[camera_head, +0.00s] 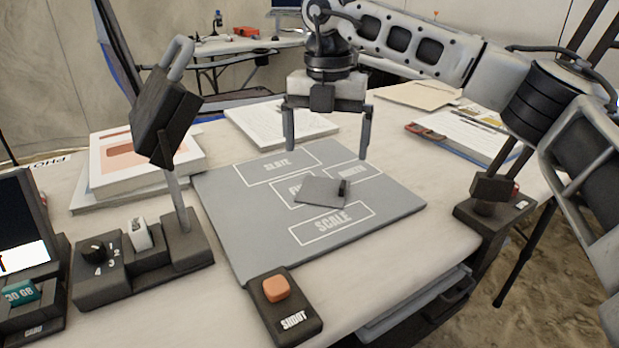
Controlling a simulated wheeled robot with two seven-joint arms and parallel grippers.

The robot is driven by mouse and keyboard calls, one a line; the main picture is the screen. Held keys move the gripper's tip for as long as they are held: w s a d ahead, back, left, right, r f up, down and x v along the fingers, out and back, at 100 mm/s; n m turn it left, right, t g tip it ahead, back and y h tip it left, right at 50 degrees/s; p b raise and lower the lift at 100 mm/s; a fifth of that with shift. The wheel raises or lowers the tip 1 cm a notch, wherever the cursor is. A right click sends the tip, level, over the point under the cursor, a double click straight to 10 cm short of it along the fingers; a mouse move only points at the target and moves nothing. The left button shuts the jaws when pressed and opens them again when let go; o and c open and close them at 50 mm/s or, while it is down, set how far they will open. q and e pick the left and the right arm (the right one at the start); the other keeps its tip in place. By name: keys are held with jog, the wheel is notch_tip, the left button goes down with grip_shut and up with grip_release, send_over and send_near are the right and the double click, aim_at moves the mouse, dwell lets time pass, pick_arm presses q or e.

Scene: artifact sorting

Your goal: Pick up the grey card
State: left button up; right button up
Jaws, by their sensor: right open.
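The grey card (318,191) lies flat on the grey sorting mat (225,212), across the middle outlined box and partly over its label. My right gripper (328,146) hangs above the far part of the mat, fingers pointing down and spread wide. It is empty, and in the picture its fingertips are just beyond the card. The height of the fingertips over the mat is hard to tell. My left gripper is not in view.
A dark post device (165,115) and a dial box (100,265) stand left of the mat. A box with an orange button (276,288) is at the front edge. Books (140,170) and papers (280,125) lie behind. A dark stand (490,200) is at right.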

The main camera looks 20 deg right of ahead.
aim_at(323, 190)
notch_tip(323, 190, down, 7)
jog(key=shift+w+r+b, duration=0.1)
jog(key=shift+r+b, duration=0.1)
jog(key=shift+b, duration=0.65)
jog(key=shift+f, duration=0.45)
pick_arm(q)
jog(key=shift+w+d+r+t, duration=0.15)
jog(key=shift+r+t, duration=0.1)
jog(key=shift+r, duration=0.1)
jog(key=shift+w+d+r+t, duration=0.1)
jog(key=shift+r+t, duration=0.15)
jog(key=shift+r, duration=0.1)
pick_arm(e)
jog(key=c, duration=1.1)
jog(key=shift+r, duration=0.15)
